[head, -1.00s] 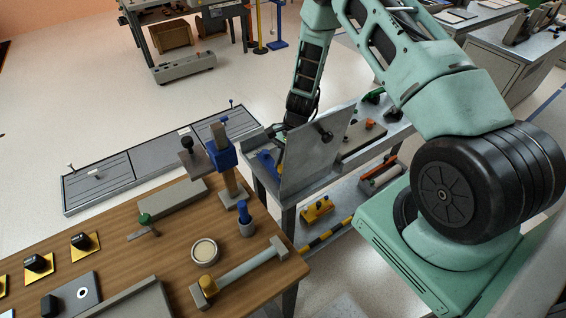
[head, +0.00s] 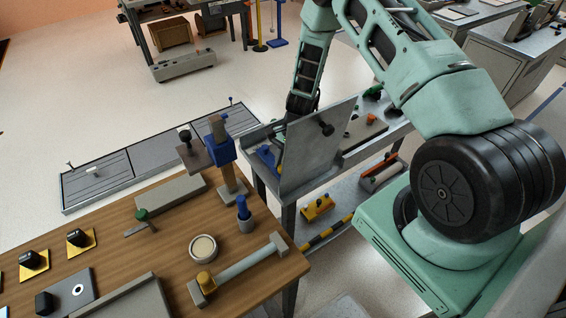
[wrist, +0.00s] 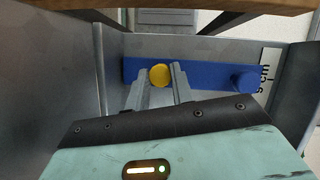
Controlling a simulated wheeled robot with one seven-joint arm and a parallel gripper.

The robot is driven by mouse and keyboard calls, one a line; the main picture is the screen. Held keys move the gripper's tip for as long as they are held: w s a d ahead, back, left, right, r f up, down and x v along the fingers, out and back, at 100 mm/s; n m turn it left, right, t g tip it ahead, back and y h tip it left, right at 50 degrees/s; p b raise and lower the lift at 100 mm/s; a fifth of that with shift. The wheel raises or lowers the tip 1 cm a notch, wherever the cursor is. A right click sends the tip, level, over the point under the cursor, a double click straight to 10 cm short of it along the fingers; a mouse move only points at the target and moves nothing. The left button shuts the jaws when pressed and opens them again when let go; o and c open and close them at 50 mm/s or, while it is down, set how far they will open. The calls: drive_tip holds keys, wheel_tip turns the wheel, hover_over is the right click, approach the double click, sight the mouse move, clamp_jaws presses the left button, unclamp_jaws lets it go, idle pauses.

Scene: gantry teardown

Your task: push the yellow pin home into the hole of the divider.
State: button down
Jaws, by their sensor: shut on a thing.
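The yellow pin (wrist: 159,74) shows as a round yellow head in the wrist view, between the tips of my gripper (wrist: 160,82). The fingers are shut on it, in front of a blue bar (wrist: 208,73) with a round blue knob at its right end. In the head view, a grey upright panel (head: 312,158) with a black knob hides my fingers and the pin. It may be the divider, but I cannot tell for sure. The hole is hidden, and I cannot tell how deep the pin sits.
Grey walls (wrist: 55,55) stand close on the left and right of my gripper in the wrist view. In the head view, a wooden bench (head: 170,250) with clamps and loose parts stands at the left. A lower shelf holds a yellow part (head: 318,207).

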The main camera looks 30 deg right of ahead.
drive_tip(key=shift+f, duration=0.2)
drive_tip(key=c, duration=1.1)
unclamp_jaws()
drive_tip(key=v, duration=0.7)
drive_tip(key=a+v, duration=0.1)
drive_tip(key=v, duration=1.3)
drive_tip(key=shift+s+a+r, duration=0.2)
drive_tip(key=shift+r, duration=0.15)
drive_tip(key=shift+b, duration=0.3)
